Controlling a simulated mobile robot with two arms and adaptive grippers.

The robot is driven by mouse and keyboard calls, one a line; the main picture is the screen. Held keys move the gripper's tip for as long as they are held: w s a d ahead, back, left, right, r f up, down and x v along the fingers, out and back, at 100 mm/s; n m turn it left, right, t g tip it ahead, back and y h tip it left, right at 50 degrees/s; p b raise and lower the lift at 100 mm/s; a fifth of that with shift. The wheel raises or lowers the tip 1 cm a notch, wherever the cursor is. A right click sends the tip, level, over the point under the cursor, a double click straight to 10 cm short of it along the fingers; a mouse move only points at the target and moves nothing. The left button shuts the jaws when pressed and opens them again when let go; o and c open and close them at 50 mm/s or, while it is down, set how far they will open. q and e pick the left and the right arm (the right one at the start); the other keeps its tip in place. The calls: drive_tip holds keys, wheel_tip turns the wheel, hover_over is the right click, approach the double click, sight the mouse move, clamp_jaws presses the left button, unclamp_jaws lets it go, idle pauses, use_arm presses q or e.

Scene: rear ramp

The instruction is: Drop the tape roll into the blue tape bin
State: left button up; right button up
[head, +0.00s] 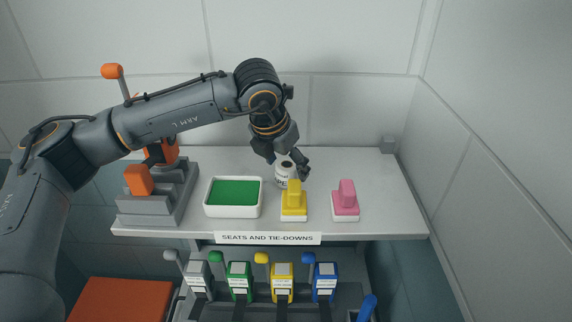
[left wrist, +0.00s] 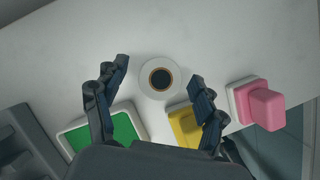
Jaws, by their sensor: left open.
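The white tape roll (head: 283,180) stands on the white shelf behind the yellow block, with dark lettering on its side. In the left wrist view the tape roll (left wrist: 161,95) is seen from above, a pale ring with a dark centre. My left gripper (head: 287,163) is open and points down over the roll, its fingers on either side of the roll's top. In the left wrist view the left gripper (left wrist: 160,70) frames the roll without visible contact; the exact height gap is unclear. My right gripper is not in view. No blue bin shows in either view.
The shelf (head: 385,190) also holds a green-filled white tray (head: 233,209), a yellow block (head: 294,206), a pink block (head: 346,204) and a grey stepped stand (head: 160,205). Coloured levers (head: 283,278) sit below its front edge. A wall (head: 480,150) closes the right.

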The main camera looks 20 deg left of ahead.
use_arm(q)
drive_tip(key=shift+w+f, duration=0.2)
drive_tip(key=shift+f, duration=0.2)
drive_tip(key=shift+c, duration=0.4)
drive_tip(key=c, duration=1.1)
drive_tip(key=shift+c, duration=0.3)
